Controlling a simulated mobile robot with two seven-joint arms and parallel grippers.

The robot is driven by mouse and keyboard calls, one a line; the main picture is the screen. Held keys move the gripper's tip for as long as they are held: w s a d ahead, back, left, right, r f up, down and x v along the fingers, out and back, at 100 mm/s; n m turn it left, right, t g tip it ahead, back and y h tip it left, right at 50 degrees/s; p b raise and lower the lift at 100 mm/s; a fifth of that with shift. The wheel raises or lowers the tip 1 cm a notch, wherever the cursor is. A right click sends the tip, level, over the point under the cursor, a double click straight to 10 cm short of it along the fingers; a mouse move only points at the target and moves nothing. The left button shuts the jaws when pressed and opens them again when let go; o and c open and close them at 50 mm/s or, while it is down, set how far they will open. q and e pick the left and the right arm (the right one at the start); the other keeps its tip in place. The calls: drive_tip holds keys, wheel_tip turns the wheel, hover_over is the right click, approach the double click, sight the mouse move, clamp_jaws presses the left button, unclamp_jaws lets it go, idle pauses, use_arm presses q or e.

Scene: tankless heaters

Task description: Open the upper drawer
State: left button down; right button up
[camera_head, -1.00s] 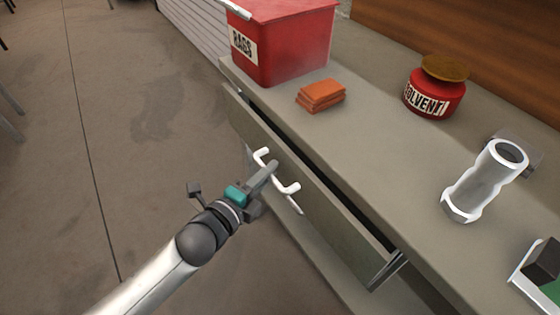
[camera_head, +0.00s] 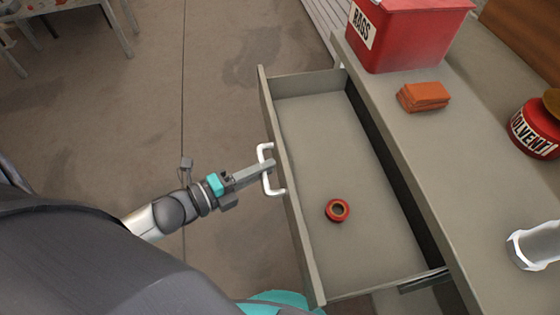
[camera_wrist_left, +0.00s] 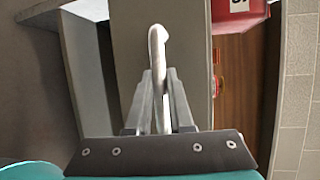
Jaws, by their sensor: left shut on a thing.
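The upper drawer (camera_head: 292,200) stands pulled far out of the grey cabinet, its inside in plain view. Its white handle (camera_head: 266,170) is on the drawer front. My left gripper (camera_head: 268,167) is shut on this handle; the left wrist view also shows the white handle (camera_wrist_left: 157,45) between the two fingers (camera_wrist_left: 160,105). A small red ring-shaped object (camera_head: 337,210) lies on the drawer floor. My right gripper is not in view.
Open floor (camera_head: 215,90) lies left of the drawer. A table (camera_head: 75,8) is at the far left.

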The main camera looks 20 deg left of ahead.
use_arm(q)
drive_tip(key=shift+s+a, duration=0.2)
drive_tip(key=shift+a, duration=0.15)
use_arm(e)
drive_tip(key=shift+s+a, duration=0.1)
use_arm(q)
drive_tip(key=c, duration=1.1)
unclamp_jaws()
drive_tip(key=p+v, duration=0.1)
drive_tip(key=v, duration=0.6)
drive_tip(key=shift+s+a+r+p, duration=0.1)
drive_tip(key=shift+s+a+p, duration=0.1)
drive_tip(key=shift+p, duration=0.15)
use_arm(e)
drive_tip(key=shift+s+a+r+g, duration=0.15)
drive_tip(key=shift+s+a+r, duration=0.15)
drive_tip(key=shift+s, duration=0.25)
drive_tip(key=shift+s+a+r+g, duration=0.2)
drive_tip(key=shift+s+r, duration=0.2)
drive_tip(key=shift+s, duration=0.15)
